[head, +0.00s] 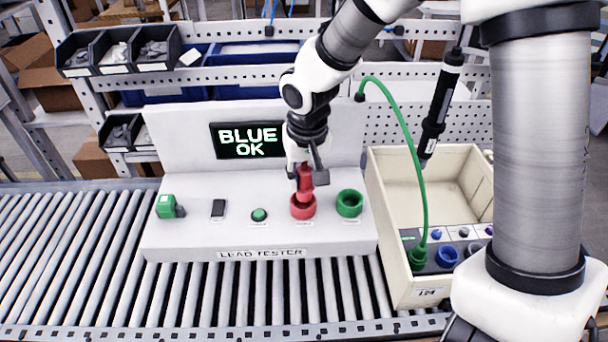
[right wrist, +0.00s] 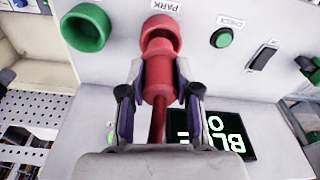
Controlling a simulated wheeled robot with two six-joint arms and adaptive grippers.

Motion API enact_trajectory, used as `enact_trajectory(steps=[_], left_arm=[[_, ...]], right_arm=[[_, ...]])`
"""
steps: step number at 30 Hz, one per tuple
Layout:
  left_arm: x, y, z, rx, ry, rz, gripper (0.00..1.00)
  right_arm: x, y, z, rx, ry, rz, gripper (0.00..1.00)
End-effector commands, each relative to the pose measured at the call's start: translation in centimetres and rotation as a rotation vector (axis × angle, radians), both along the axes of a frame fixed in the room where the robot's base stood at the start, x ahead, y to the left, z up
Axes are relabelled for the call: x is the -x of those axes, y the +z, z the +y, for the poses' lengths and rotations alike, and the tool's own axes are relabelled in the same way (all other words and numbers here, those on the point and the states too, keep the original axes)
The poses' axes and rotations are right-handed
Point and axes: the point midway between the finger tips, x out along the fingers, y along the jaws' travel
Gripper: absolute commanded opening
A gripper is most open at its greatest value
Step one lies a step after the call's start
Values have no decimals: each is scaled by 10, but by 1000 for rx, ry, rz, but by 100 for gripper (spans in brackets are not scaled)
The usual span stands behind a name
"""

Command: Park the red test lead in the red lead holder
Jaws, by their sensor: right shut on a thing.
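My right gripper (head: 307,172) is shut on the red test lead (head: 304,182). It holds the lead upright, right over the red lead holder (head: 302,208), a red ring on the white lead tester (head: 200,240). The right wrist view shows my right gripper (right wrist: 158,92) with both fingers on the red lead (right wrist: 158,82). The lead's front end is at the mouth of the red holder (right wrist: 160,25). I cannot tell how deep it sits. My left gripper is not in view.
The green holder (head: 349,203) stands empty just right of the red one. A green cable (head: 417,150) arcs to the socket panel in the cream bin (head: 395,220). A black screwdriver (head: 440,100) hangs over the bin. The tester display (head: 246,140) reads "BLUE OK".

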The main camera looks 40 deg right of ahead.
Motion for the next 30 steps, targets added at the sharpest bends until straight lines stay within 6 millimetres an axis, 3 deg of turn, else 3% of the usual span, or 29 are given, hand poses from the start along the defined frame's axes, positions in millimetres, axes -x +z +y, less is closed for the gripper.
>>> enact_trajectory(steps=[30], left_arm=[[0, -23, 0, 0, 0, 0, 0]], right_arm=[[1, -30, 0, 0, 0, 3, 0]])
